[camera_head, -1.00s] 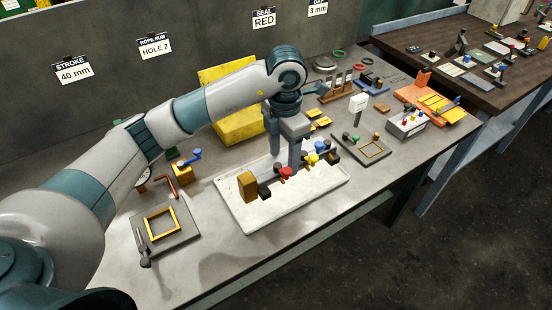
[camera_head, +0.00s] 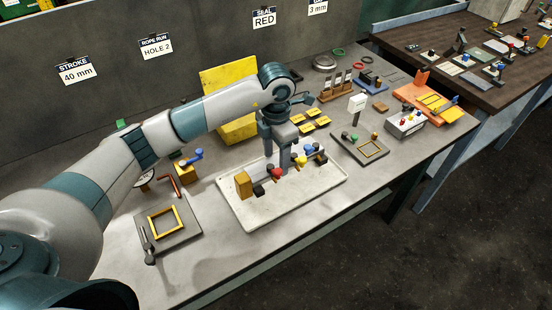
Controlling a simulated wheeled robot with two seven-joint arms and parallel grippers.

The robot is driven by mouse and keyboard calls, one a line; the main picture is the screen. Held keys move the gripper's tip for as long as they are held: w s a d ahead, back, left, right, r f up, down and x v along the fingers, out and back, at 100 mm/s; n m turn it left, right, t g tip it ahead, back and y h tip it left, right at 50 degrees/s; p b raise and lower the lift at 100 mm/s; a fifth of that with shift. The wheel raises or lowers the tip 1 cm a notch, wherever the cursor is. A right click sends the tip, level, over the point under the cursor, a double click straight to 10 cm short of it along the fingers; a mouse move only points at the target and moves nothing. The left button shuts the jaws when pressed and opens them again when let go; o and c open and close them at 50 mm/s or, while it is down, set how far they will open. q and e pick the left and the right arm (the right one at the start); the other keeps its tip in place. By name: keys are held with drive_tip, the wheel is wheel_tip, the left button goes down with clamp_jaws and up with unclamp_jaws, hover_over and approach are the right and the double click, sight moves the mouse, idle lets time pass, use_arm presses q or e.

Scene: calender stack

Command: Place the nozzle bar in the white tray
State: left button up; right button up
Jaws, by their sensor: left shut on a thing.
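The nozzle bar (camera_head: 277,174) is a dark bar with red, yellow and blue coloured pieces along it. It is over the white tray (camera_head: 255,218), slanting from lower left to upper right. My left gripper (camera_head: 285,165) points down and is shut on the bar near its middle. The bar is at or just above the tray floor; I cannot tell if it touches. A tan block (camera_head: 243,185) stands at the tray's left end, close to the bar's left end. The fingertips are partly hidden by the bar. My right gripper is not in view.
A fixture with a yellow frame (camera_head: 161,222) lies left of the tray, and a similar dark plate (camera_head: 358,149) lies right of it. A yellow box (camera_head: 236,130) stands behind my arm. The tray's front part is bare.

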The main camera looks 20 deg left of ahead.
use_arm(q)
drive_tip(key=shift+f+p, duration=0.3)
drive_tip(key=shift+f, duration=0.5)
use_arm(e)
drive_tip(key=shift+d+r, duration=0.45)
use_arm(q)
drive_tip(key=shift+f, duration=0.15)
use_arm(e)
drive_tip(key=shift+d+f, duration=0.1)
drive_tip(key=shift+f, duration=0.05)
use_arm(q)
drive_tip(key=o, duration=1.8)
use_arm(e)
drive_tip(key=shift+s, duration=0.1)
